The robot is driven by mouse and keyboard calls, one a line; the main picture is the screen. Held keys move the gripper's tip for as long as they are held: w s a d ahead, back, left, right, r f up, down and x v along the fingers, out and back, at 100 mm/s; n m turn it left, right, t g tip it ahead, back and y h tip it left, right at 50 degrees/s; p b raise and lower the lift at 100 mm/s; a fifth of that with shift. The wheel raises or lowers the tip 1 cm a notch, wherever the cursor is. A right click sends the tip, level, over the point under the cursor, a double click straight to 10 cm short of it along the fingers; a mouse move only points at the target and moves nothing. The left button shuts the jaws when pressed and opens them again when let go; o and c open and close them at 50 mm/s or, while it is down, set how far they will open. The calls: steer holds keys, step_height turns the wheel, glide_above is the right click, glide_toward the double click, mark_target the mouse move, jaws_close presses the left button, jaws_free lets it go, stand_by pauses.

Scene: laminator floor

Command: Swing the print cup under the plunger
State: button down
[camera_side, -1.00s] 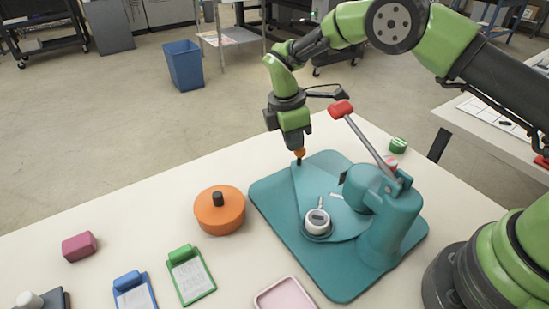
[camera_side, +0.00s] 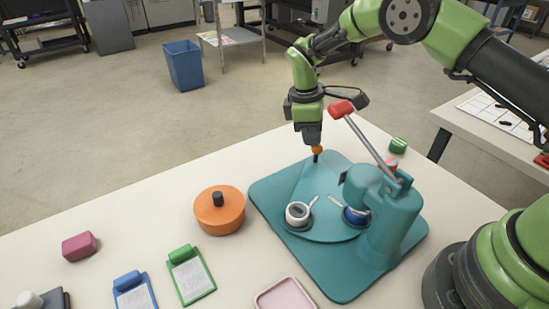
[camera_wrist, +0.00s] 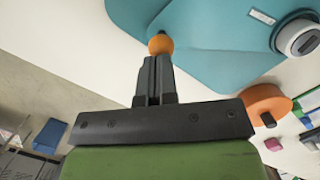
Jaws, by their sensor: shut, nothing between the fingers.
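The teal press (camera_side: 398,225) stands on a teal base, with a turning plate (camera_side: 325,186) on it. A white cup with a dark top (camera_side: 297,213) sits on the plate's front left; it also shows in the wrist view (camera_wrist: 298,36). A second, blue cup (camera_side: 355,216) sits at the plate's right, partly hidden by the press head, seemingly under it. An orange knob on a dark post (camera_side: 317,150) stands at the plate's back edge. My gripper (camera_side: 314,144) is shut, its fingertips at the knob; they seem to touch it (camera_wrist: 160,44) without gripping it.
A red-ended lever (camera_side: 341,109) rises from the press near my wrist. An orange lidded tub (camera_side: 220,210) stands left of the base. A green clipboard (camera_side: 190,276), blue clipboard (camera_side: 133,292), pink tray (camera_side: 285,296) and magenta block (camera_side: 79,246) lie in front and left.

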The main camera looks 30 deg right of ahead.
steer(key=shift+s+d+m, duration=0.15)
steer(key=shift+d+m, duration=0.05)
steer(key=shift+m, duration=0.1)
stand_by(0.5)
steer(key=w+a+r+n, duration=0.2)
steer(key=a+r+n, duration=0.4)
steer(key=r, duration=0.5)
steer(key=shift+m+t, duration=0.3)
steer(key=shift+m, duration=0.2)
steer(key=f, duration=0.3)
steer(key=d+f, duration=0.1)
steer(key=f, duration=0.2)
steer(key=s+f, duration=0.1)
steer(key=f, duration=0.2)
steer(key=shift+s+d+f, duration=0.1)
steer(key=shift+d+f, duration=0.05)
steer(key=shift+f, duration=0.25)
steer(key=shift+s+d+f, duration=0.15)
steer(key=shift+s+d, duration=0.05)
steer(key=shift+d, duration=0.3)
steer(key=shift+s+d+f, duration=0.15)
steer(key=shift+d, duration=0.35)
steer(key=shift+s+d+f, duration=0.25)
steer(key=shift+d+f, duration=0.1)
steer(key=shift+d, duration=0.2)
steer(key=shift+d, duration=0.1)
